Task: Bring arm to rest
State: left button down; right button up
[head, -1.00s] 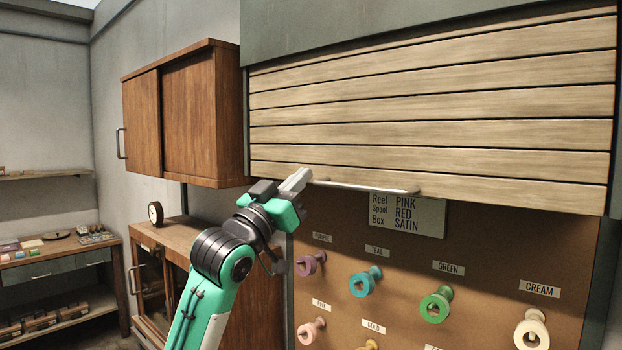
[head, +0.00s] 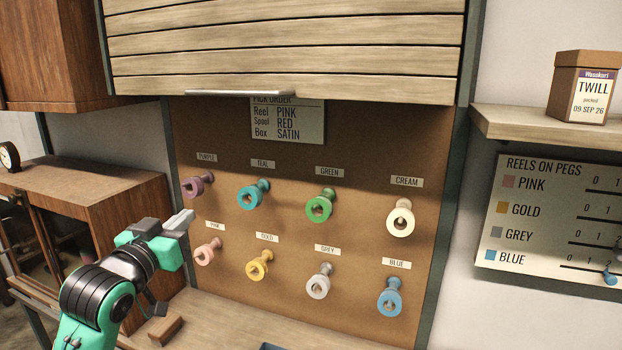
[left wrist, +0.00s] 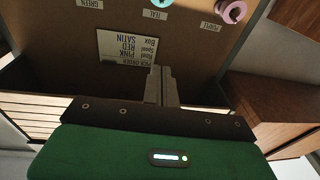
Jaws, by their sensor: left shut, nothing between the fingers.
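My left arm comes in from the lower left in the head view. Its gripper (head: 181,221) is shut and empty, in front of the left edge of the peg board (head: 330,248), by the purple and pink reels. In the left wrist view the two fingers (left wrist: 160,84) lie together, with the pick order card (left wrist: 126,56) beyond them. My right gripper is in neither view.
Above the board hangs a slatted wooden shutter (head: 285,60) with a metal handle (head: 240,93). Reels sit on pegs, among them purple (head: 197,185), pink (head: 207,252) and gold (head: 258,266). A bench (head: 235,320) runs below.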

pick_arm(q)
jog(key=s+d+f+g+y, duration=0.1)
jog(key=s+f+g, duration=0.4)
jog(key=f, duration=0.9)
jog(key=s+f+g+y, duration=0.2)
jog(key=s+f, duration=0.4)
jog(key=f, duration=0.8)
jog(key=s+f+g+y, duration=0.1)
jog(key=s+f+g, duration=0.3)
jog(key=s+f, duration=0.6)
jog(key=s+f+g, duration=0.4)
jog(key=s+f, duration=0.2)
jog(key=s, duration=0.7)
notch_tip(320, 180, down, 32)
jog(key=s+g, duration=0.1)
jog(key=s, duration=0.1)
jog(key=s+a+f+g, duration=0.1)
jog(key=s+a+f, duration=0.2)
jog(key=s+f, duration=1.5)
jog(key=shift+s+f+g+y, duration=0.2)
jog(key=shift+g+y, duration=0.1)
jog(key=shift+a, duration=0.1)
